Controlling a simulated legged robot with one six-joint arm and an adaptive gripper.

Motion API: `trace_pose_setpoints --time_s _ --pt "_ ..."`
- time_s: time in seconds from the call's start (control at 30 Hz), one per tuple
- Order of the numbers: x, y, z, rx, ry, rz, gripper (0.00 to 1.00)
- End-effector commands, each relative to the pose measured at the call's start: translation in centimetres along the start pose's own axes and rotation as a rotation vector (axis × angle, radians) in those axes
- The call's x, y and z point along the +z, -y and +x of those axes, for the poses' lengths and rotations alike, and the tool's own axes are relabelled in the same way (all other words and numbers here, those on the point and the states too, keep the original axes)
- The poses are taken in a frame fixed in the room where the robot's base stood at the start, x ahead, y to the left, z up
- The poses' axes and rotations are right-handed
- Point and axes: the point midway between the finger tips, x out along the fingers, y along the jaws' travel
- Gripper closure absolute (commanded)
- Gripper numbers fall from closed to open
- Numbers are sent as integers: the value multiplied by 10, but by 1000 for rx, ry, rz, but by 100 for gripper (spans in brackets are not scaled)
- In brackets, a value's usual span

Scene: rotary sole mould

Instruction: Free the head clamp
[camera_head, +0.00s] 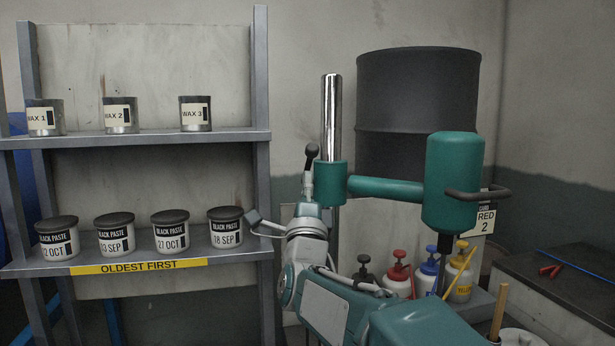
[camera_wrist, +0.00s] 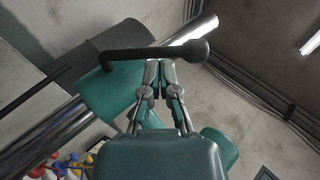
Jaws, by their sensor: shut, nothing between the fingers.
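The head clamp is a green collar (camera_head: 331,184) around an upright chrome column (camera_head: 332,110). In the wrist view the collar (camera_wrist: 112,92) carries a black lever (camera_wrist: 140,53) with a round knob (camera_wrist: 196,50). In the head view the knob (camera_head: 311,151) stands up just left of the column. My gripper (camera_head: 307,178) is just below it; in the wrist view my gripper (camera_wrist: 160,66) has its fingertips together at the lever, near the knob end. It holds nothing. Whether the fingertips touch the lever cannot be told. A green arm (camera_head: 385,188) joins the collar to the green head (camera_head: 453,182).
A dark drum (camera_head: 415,95) stands behind the head. At left, a shelf (camera_head: 135,138) bears wax tins and black paste tubs (camera_head: 115,235). Several coloured pump bottles (camera_head: 398,275) stand below the head. A dark bench (camera_head: 570,290) is at right.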

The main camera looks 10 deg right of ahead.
Motion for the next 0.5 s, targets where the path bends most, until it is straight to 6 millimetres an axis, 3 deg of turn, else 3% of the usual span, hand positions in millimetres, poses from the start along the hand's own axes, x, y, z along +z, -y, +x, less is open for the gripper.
trace_pose_setpoints --time_s 0.17,0.5 --pt "0 0 14 0 -1 -1 100" --pt "0 0 16 1 0 -1 100"
